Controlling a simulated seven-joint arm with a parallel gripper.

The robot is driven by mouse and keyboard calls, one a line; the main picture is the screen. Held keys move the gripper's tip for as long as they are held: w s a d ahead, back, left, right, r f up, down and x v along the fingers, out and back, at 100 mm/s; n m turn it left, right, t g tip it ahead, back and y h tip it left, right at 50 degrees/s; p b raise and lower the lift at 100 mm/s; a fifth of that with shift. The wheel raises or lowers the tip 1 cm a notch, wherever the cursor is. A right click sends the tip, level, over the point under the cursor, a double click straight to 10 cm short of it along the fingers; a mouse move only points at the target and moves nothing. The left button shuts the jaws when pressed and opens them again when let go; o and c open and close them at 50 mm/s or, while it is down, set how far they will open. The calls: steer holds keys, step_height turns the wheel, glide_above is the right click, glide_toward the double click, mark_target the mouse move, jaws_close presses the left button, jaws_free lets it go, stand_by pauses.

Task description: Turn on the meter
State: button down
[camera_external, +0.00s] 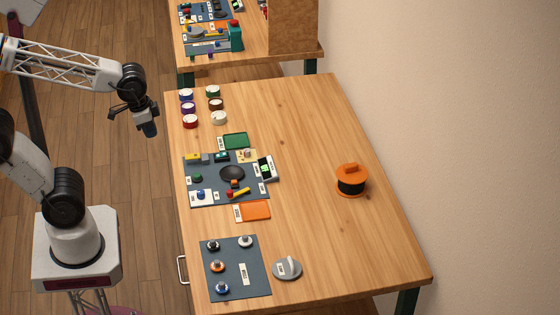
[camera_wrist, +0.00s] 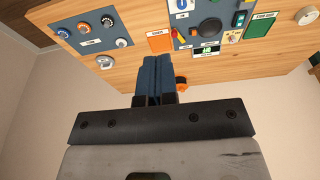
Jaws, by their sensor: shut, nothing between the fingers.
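A small white device with a green display, which looks like the meter (camera_external: 265,168), lies at the right edge of the dark middle panel (camera_external: 260,195). In the wrist view the meter (camera_wrist: 207,51) is at the top, right of centre, with a label beside it. My gripper (camera_external: 150,131) hangs in the air beyond the table's left edge, up and left of the panel and well apart from the meter. In the wrist view its blue fingers (camera_wrist: 155,72) are together, with nothing between them.
The panel carries several parts, including a black round knob (camera_external: 232,173). A green tray (camera_external: 237,141) and an orange tray (camera_external: 254,211) flank it.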

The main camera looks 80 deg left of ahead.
steer(key=w+a+f, duration=0.5)
steer(key=w+a, duration=0.5)
steer(key=w, duration=0.3)
glide_above(224, 153)
steer(key=s, duration=0.3)
steer(key=s+x, duration=0.2)
steer(key=x, duration=0.7)
steer(key=shift+f, duration=0.35)
steer(key=shift+f, duration=0.15)
steer(key=shift+s+x, duration=0.15)
steer(key=shift+x, duration=3.25)
steer(key=shift+s+x, duration=0.15)
steer(key=shift+x, duration=3.25)
steer(key=shift+a+f, duration=0.1)
steer(key=shift+f, duration=0.05)
steer(key=shift+f+g, duration=0.1)
steer(key=shift+g, duration=0.2)
